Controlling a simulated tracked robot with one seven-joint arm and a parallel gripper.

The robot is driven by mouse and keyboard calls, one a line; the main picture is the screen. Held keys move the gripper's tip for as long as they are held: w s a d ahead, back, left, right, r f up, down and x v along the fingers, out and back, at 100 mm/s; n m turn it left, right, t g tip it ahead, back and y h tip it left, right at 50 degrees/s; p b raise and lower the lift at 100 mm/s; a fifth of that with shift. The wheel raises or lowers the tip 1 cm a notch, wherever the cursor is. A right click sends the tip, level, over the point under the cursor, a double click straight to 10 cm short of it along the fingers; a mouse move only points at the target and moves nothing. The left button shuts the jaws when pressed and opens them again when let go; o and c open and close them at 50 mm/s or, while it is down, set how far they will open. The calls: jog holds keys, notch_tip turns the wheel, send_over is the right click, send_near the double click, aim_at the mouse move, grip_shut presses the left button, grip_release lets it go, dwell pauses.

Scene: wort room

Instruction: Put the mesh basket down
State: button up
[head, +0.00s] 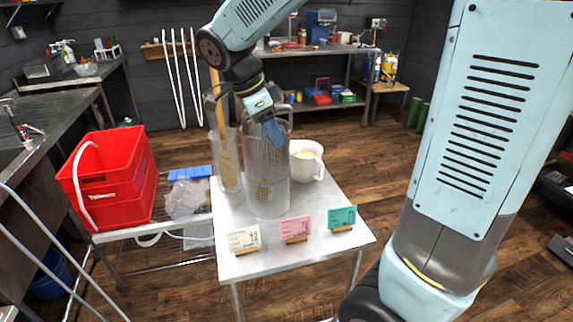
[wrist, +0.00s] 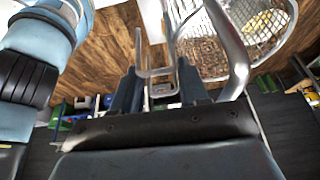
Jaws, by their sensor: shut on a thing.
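The mesh basket (head: 266,150) is a tall grey cylinder below my gripper, at the middle of the small metal table (head: 300,262). Its lower part (head: 268,198) looks smoother and bears a yellow mark. I cannot tell whether this is a clear vessel around or behind the basket, or whether the basket's bottom touches anything. My gripper (head: 270,118) is shut on the basket's metal handle, above the rim. In the wrist view, the handle runs between my fingers (wrist: 158,92), and the basket (wrist: 215,50) opens at upper right with brown grainy contents showing.
A clear cylinder with a wooden paddle (head: 226,165) stands close left; a white jug (head: 312,170) stands close right. White (head: 244,239), pink (head: 295,229) and green (head: 342,217) cards line the front. A red crate (head: 110,180) is farther left. Bare tabletop shows at front left.

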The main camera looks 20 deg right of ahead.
aim_at(289, 139)
jog(key=w+d+f, duration=0.2)
jog(key=w, duration=0.1)
jog(key=w+d+f, duration=0.1)
jog(key=w+d, duration=0.1)
jog(key=shift+w+d, duration=0.1)
jog(key=shift+w, duration=0.05)
jog(key=f, duration=0.1)
jog(key=w+d+f, duration=0.1)
jog(key=w+f, duration=0.1)
jog(key=shift+w+d+f, duration=0.1)
jog(key=shift+d+f, duration=0.25)
jog(key=shift+w+d+f, duration=0.4)
jog(key=shift+w+f, duration=0.15)
jog(key=shift+f, duration=0.25)
notch_tip(289, 139, down, 3)
jog(key=shift+w+f, duration=0.15)
jog(key=shift+f, duration=0.05)
jog(key=o, duration=1.2)
